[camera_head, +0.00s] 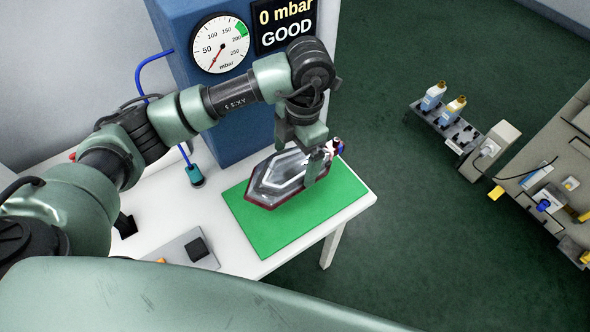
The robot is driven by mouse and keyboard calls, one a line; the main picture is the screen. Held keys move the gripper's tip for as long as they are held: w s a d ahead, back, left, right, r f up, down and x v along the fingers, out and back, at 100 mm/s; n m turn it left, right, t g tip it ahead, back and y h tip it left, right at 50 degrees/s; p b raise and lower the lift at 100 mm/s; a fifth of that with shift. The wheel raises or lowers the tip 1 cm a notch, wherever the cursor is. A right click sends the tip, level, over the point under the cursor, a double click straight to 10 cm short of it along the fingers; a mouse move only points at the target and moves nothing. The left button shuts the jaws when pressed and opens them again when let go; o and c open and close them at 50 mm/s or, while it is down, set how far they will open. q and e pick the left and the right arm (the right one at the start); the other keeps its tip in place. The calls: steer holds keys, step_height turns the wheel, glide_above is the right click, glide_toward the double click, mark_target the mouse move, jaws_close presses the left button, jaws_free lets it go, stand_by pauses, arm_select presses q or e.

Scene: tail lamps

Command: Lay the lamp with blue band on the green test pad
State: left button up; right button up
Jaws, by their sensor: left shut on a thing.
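The lamp (275,178), with a clear lens and a dark red rim, is at the green test pad (268,238). Some blue and red shows at its upper right end, partly behind my gripper. My left gripper (316,168) points down and is shut on the lamp near that end. The lamp covers the upper middle of the pad; I cannot tell whether it touches the pad or is held just above it. My right gripper is not in view.
The white table (225,256) carries a blue test cabinet (233,125) with a gauge and a display reading "0 mbar GOOD". A grey box with a black button (196,249) is left of the pad. A low bench (447,127) with bottles stands apart at right.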

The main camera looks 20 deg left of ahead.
arm_select(q)
step_height(320, 180, down, 5)
steer(key=shift+f+p, duration=0.2)
steer(key=shift+p, duration=0.25)
steer(key=shift+f, duration=0.3)
steer(key=o, duration=1.4)
steer(key=shift+r, duration=0.15)
steer(key=r, duration=0.3)
steer(key=r+b, duration=0.1)
steer(key=r, duration=0.3)
steer(key=w+d+r+b, duration=0.1)
steer(key=r, duration=0.3)
steer(key=shift+r, duration=0.5)
steer(key=shift+f, duration=0.1)
